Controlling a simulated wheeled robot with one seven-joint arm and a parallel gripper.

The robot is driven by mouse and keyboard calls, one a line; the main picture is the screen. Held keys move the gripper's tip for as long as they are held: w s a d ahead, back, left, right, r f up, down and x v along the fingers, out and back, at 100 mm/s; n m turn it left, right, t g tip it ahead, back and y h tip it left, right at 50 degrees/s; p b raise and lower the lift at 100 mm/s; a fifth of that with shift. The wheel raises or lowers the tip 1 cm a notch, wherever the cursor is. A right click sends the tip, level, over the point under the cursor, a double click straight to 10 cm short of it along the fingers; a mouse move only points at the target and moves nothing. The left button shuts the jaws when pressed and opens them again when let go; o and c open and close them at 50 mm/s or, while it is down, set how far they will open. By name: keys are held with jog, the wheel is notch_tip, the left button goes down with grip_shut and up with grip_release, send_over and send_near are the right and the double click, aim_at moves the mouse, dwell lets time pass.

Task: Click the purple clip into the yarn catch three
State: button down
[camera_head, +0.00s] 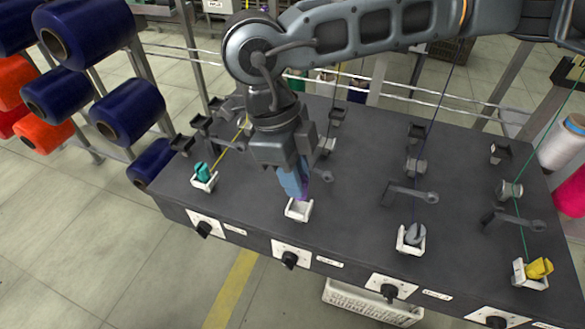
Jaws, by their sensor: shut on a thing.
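My gripper (297,191) points down over the dark bench, shut on the purple clip (304,190), which shows only in part between and beside the blue fingers. The clip is just above a white yarn catch (298,211), second from the left in the row. The catch's open tray shows no other clip in it. I cannot tell whether the clip touches the catch's back edge. The number labels on the bench front are too small to read.
Other catches hold a teal clip (202,172) at left, a grey clip (414,233) and a yellow clip (540,268) at right. Tension arms (410,193) and yarn guides stand on the bench (350,220). Black knobs (289,260) line its front. Blue yarn cones (128,108) hang at left.

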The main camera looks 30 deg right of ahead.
jog(key=shift+f+b, duration=0.55)
jog(key=shift+w+b+x, duration=0.15)
jog(key=shift+b+x, duration=0.55)
jog(key=shift+b, duration=0.05)
jog(key=shift+w+b+x, duration=0.1)
jog(key=shift+b+x, duration=0.6)
jog(key=shift+b, duration=0.05)
jog(key=shift+a, duration=0.2)
jog(key=c, duration=0.9)
grip_release()
jog(key=shift+o, duration=0.2)
jog(key=v, duration=0.7)
jog(key=shift+r+b, duration=0.35)
jog(key=shift+b, duration=0.1)
